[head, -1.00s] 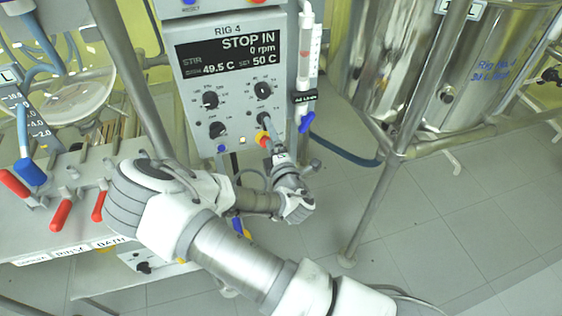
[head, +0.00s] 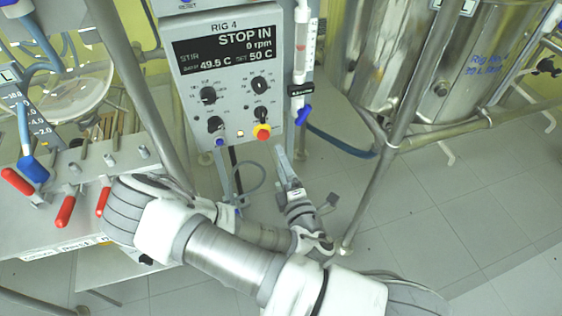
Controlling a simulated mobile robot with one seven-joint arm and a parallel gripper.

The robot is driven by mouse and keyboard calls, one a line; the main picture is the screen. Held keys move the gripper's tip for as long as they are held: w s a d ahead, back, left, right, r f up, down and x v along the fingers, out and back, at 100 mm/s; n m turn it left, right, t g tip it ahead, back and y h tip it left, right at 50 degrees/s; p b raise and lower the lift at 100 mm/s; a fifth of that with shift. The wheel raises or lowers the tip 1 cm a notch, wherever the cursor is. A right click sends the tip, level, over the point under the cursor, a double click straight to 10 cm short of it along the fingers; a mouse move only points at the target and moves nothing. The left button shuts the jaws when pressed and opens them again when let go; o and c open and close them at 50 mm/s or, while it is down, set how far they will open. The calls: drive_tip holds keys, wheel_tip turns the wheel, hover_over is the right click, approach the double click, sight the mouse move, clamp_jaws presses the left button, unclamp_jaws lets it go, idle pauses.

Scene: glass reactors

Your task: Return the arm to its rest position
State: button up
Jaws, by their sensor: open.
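My arm reaches in from the bottom right of the head view and bends near the red-handled valves at the left. My gripper (head: 282,160) is at the end of the wrist, just below the control box marked RIG 4 (head: 232,88). Its fingers point up toward the box's lower edge, and it is open with nothing seen between the fingers. The red and yellow button (head: 262,132) at the lower right of the box is in full view, apart from the fingers. The display reads STOP IN, 0 rpm, 49.5 C and 50 C.
Several red levers (head: 65,211) stand on the grey bench (head: 30,238) at the left, close to my bent arm. Metal posts (head: 392,158) rise right of my wrist. A steel vessel (head: 480,70) stands at the back right. The tiled floor (head: 450,230) at the right is clear.

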drive_tip(key=w+d+m+g+h, duration=0.45)
drive_tip(key=m+g+h, duration=0.2)
drive_tip(key=m, duration=0.75)
drive_tip(key=s+r+m+g+y, duration=0.2)
drive_tip(key=s+r+m, duration=0.1)
drive_tip(key=r, duration=0.4)
drive_tip(key=s+r+m+g+y, duration=0.1)
drive_tip(key=s+r+m+g, duration=0.15)
drive_tip(key=r, duration=0.45)
drive_tip(key=s+d+r+m+h, duration=0.1)
drive_tip(key=s+d+r, duration=0.3)
drive_tip(key=s+r, duration=0.3)
drive_tip(key=s+d+r+m+h, duration=0.1)
drive_tip(key=s+d+r, duration=0.3)
drive_tip(key=s, duration=0.4)
wheel_tip(320, 180, up, 16)
drive_tip(key=p, duration=1.5)
drive_tip(key=shift+s+g+p, duration=0.35)
drive_tip(key=shift+s+g, duration=0.05)
